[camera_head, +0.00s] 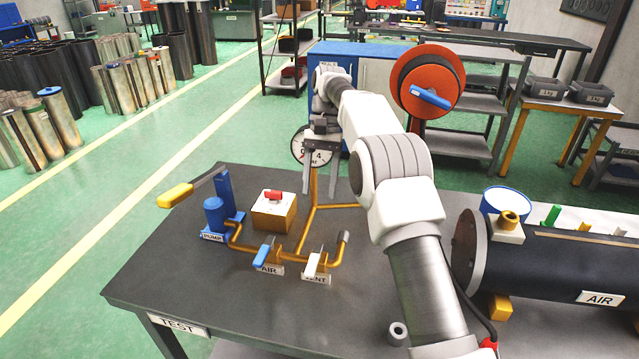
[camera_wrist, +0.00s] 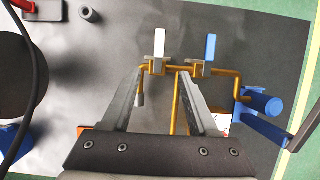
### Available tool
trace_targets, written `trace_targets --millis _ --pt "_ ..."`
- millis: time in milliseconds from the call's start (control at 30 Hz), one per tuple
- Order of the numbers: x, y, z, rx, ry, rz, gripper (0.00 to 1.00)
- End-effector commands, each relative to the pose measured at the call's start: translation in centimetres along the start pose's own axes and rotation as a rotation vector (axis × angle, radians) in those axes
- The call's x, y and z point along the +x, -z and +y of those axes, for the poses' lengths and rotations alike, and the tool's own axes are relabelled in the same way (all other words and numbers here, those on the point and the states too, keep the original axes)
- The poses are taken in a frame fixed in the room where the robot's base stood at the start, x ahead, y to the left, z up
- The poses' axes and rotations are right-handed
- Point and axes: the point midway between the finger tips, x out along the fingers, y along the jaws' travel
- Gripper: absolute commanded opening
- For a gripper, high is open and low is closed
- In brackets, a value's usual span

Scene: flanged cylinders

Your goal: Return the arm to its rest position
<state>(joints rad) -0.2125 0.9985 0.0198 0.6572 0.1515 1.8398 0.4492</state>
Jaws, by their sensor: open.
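My arm (camera_head: 398,180) reaches from the lower right over the dark table. My gripper (camera_head: 320,170) is above the table's far part, fingers pointing down, in front of a round gauge (camera_head: 299,147). In the wrist view my gripper (camera_wrist: 158,78) has its two fingers spread apart with nothing held between them. Below it lie brass pipes (camera_wrist: 176,100) with a white-handled valve (camera_wrist: 159,45) and a blue-handled valve (camera_wrist: 210,48). The gripper appears apart from them. The gauge is partly hidden behind the gripper.
A small grey ring (camera_head: 397,333) lies near my arm. An orange reel (camera_head: 427,80) stands behind.

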Motion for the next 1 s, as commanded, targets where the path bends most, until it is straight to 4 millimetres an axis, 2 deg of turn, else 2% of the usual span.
trace_targets --millis 167,367,500,700,833,1000 --pt "-1.0 -0.6 0.4 -0.004 0.007 0.020 0.60" --pt "-4.8 -3.2 2.5 -0.023 0.032 0.106 0.60" --pt "-7.2 -5.8 4.5 -0.041 0.048 0.181 0.60" --pt "-9.4 -10.0 7.7 -0.067 0.064 0.288 0.60" --pt "-10.2 -12.9 9.8 -0.084 0.070 0.359 0.60" --pt "-10.2 -16.8 12.5 -0.105 0.074 0.451 0.60"
